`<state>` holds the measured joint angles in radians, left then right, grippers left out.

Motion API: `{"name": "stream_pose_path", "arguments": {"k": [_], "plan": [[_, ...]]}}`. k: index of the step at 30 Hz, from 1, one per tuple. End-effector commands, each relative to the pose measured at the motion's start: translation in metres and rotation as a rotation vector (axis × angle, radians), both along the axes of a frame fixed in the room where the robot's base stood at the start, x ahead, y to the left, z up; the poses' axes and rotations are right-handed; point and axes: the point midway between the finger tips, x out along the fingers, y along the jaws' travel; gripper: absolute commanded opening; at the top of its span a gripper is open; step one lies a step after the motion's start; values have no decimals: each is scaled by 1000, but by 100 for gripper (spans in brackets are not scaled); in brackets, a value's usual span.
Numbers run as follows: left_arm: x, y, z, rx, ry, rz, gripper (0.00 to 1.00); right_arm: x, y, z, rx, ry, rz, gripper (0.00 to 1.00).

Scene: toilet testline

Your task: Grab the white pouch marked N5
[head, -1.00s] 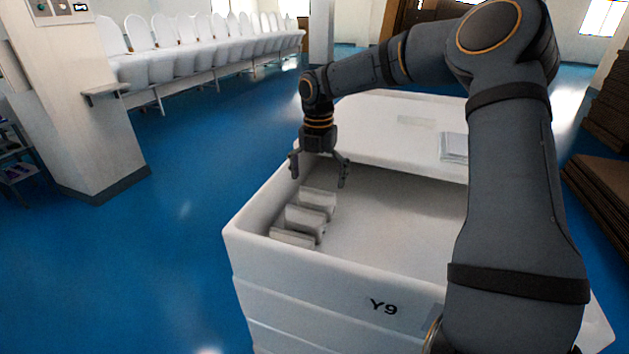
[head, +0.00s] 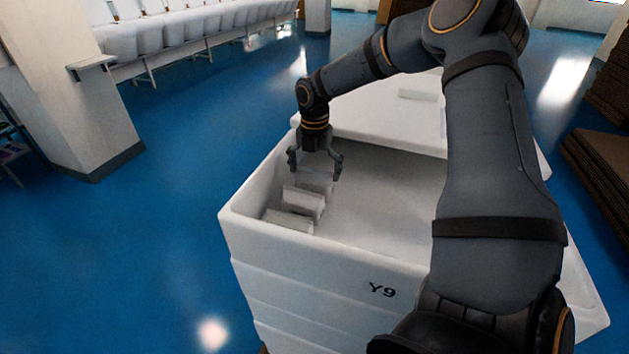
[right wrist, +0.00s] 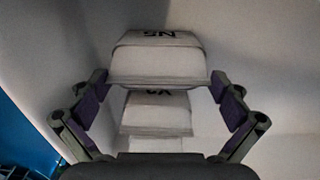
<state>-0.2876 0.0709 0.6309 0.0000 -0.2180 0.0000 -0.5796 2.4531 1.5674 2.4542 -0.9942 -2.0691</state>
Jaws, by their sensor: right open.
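The white pouch marked N5 (right wrist: 157,62) lies between the open fingers of my right gripper (right wrist: 160,98) in the right wrist view, with a gap on each side. In the head view this farthest pouch (head: 316,183) stands inside the white bin marked Y9 (head: 262,322), along its left wall. My right gripper (head: 315,172) points down around it, open, and partly covers it. A second white pouch (head: 303,203) stands in front of it and shows in the right wrist view (right wrist: 156,113). My left gripper is not in view.
A third pouch (head: 287,221) lies nearest the bin's front wall. The bin's floor to the right of the pouches is bare. A white lid-like surface (head: 370,115) lies behind. A pillar (head: 65,100) stands at left, and stacked brown boards (head: 605,180) at right.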

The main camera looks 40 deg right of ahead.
Motion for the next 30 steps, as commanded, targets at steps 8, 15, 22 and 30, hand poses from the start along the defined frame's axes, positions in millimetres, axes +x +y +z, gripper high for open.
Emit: {"name": "stream_pose_path", "arguments": {"k": [8, 15, 22, 30], "plan": [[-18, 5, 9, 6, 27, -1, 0, 0, -1, -27, 0, 0, -1, 100], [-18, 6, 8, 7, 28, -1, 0, 1, 0, -27, 0, -1, -1, 88], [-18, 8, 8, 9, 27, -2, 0, 1, -1, -27, 0, -1, -1, 61], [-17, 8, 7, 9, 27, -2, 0, 1, -1, -24, 0, -1, 0, 61]]}}
